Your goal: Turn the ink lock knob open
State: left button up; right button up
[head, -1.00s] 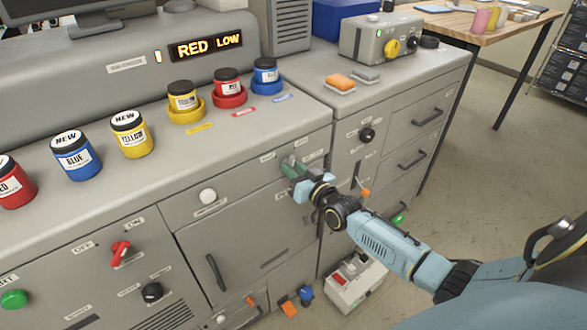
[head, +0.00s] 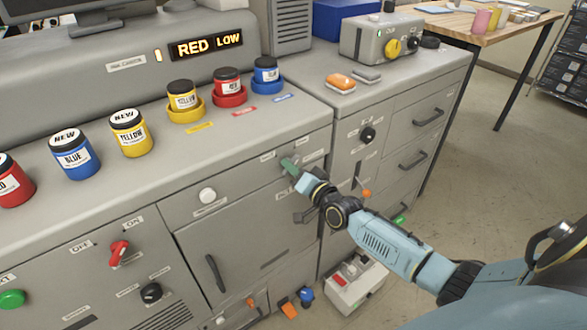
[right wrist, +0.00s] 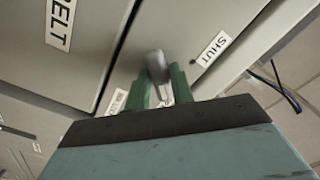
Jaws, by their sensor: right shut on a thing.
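My right gripper (head: 289,166) reaches the front of the grey cabinet from the right. In the right wrist view its two green fingers (right wrist: 160,84) are shut on a grey knob (right wrist: 156,66), the ink lock knob, with one finger on each side. A label reading SHUT (right wrist: 213,48) is to the right of the knob. Another small label (right wrist: 117,101) is at lower left, its text too small to read. In the head view the fingers hide the knob. My left gripper is not in view.
Red, blue and yellow ink jars (head: 131,133) stand on the cabinet top (head: 230,150). The display (head: 206,45) reads RED LOW. A grey box (head: 356,284) stands on the floor below.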

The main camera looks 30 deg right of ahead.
dwell(0.4)
jog(key=o, duration=1)
jog(key=shift+s, duration=0.15)
jog(key=s, duration=0.8)
jog(key=s+d+p, duration=0.1)
jog(key=s, duration=0.4)
